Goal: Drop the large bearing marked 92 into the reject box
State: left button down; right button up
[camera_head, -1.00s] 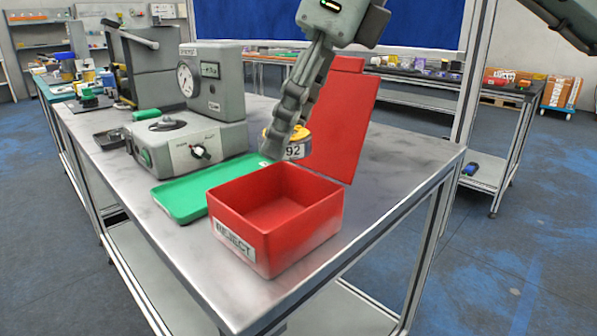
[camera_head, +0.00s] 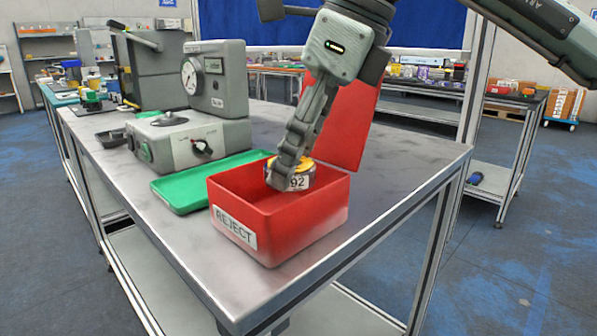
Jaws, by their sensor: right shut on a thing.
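The large bearing (camera_head: 298,182) has a yellow top and a white label reading 92. My right gripper (camera_head: 285,178) is shut on it. It is held over the open red reject box (camera_head: 285,242), at about the height of the rim, and its lower part seems to be within the opening. The box has a white REJECT label on its front side, and its red lid (camera_head: 345,130) stands open behind. The gripper's fingers hide part of the bearing. My left gripper is not in view.
A green tray (camera_head: 180,193) lies left of the box. A grey gauge machine (camera_head: 190,142) with a dial stands behind the tray. The metal table (camera_head: 405,165) is clear to the right of the box.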

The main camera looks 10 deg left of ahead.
jog(key=o, duration=1.5)
jog(key=shift+c, duration=0.2)
jog(key=v, duration=1.2)
